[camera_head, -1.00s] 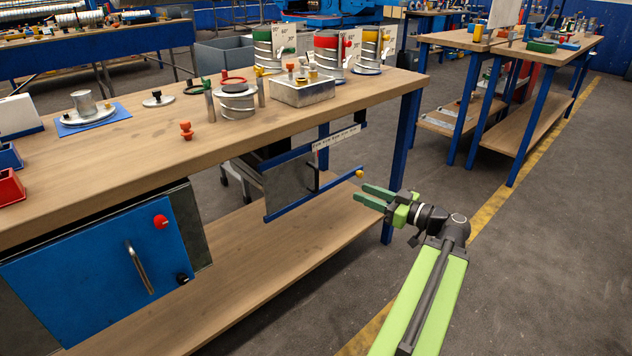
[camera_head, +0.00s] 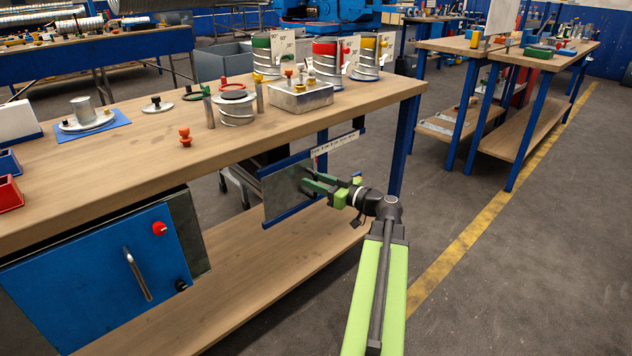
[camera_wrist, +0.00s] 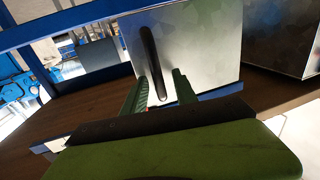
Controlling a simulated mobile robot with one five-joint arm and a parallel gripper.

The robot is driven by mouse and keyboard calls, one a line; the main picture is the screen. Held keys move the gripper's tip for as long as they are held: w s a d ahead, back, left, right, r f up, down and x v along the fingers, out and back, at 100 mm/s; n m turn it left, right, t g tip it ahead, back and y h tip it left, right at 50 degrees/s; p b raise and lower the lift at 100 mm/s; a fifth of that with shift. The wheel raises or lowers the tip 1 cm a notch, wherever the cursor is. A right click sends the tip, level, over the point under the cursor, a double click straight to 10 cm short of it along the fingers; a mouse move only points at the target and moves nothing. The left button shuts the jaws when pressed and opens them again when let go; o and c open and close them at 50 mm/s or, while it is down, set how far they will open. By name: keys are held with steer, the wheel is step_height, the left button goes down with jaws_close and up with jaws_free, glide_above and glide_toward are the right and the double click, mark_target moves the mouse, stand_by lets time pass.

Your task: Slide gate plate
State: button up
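The gate plate (camera_head: 284,190) is a grey metal sheet upright between blue rails under the workbench's front edge. In the wrist view the plate (camera_wrist: 195,45) fills the upper middle. Its dark bar handle (camera_wrist: 153,55) stands upright on its face. My gripper (camera_head: 312,183) is open at the plate's right part. In the wrist view my gripper (camera_wrist: 162,90) has its green fingers apart, one on each side of the handle's lower end. I cannot tell whether either finger touches the handle. In the head view my gripper hides the handle.
A white scale strip (camera_head: 335,143) runs along the upper rail. A blue cabinet door (camera_head: 100,275) hangs at the left. The wooden bench top (camera_head: 140,165) holds several duct parts above. A lower wooden shelf (camera_head: 250,275) lies below. The floor (camera_head: 540,260) at the right is free.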

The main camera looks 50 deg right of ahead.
jaws_close()
stand_by(1.4)
